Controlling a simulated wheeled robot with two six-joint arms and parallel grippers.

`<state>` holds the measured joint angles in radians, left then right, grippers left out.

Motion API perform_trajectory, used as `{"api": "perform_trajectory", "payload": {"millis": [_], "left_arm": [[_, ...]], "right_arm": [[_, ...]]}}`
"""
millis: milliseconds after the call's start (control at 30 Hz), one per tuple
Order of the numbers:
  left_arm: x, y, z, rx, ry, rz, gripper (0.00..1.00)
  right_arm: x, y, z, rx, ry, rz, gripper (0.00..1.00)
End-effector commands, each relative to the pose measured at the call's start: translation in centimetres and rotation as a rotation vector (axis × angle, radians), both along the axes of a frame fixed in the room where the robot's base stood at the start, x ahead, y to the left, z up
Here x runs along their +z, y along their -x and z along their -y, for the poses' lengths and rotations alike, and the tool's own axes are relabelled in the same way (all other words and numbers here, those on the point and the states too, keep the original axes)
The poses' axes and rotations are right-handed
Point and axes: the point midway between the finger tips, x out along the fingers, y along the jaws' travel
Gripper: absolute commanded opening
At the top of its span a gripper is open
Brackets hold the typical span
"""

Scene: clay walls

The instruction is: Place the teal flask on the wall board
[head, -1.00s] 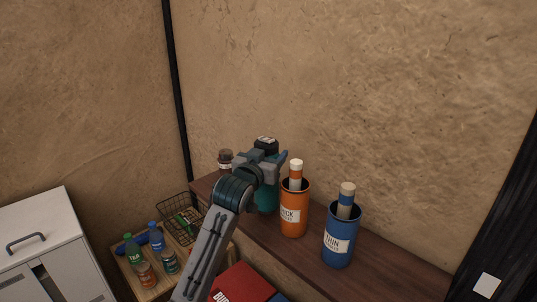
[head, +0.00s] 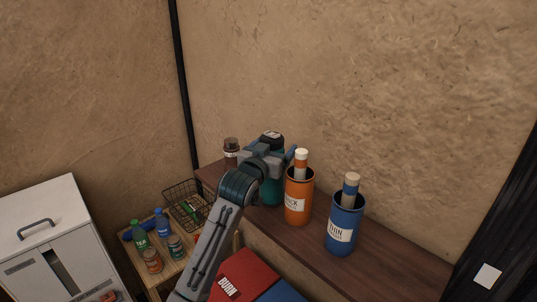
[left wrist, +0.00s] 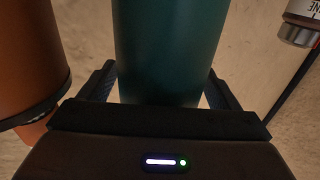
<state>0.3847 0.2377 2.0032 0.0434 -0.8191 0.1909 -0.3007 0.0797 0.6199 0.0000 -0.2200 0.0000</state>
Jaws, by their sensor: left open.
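The teal flask (head: 272,192) stands upright on the brown wall board (head: 385,263), left of the orange cup. My left gripper (head: 279,153) is at its upper part and hides much of it. In the left wrist view the flask (left wrist: 168,50) is between the two spread fingers (left wrist: 160,88), with a finger on each side. The jaws are open around it. My right gripper is not in view.
On the board, an orange cup (head: 296,206) is close right of the flask, a blue cup (head: 341,235) farther right, and a brown-capped jar (head: 231,150) to the left. A wire basket (head: 180,193) and several bottles stand lower left. The board's right end is clear.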

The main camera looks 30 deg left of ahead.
Motion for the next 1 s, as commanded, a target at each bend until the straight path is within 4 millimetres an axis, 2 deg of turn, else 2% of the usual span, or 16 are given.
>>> {"api": "perform_trajectory", "payload": {"millis": [167,400,600,767,1000], "left_arm": [[-0.4,2.5,0.1,0.0,-0.004,0.003,0.84],[-0.4,7.8,0.4,0.0,-0.004,0.002,0.84],[-0.2,10.9,0.6,0.0,-0.003,0.002,0.84],[-0.1,11.9,0.7,0.0,-0.001,0.001,0.84],[0.0,11.9,0.7,0.0,0.0,0.001,0.84]], "right_arm": [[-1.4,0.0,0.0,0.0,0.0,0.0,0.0],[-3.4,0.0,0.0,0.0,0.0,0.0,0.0],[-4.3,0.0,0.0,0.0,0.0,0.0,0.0],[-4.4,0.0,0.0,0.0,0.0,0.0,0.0],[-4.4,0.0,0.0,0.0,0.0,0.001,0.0]]}}
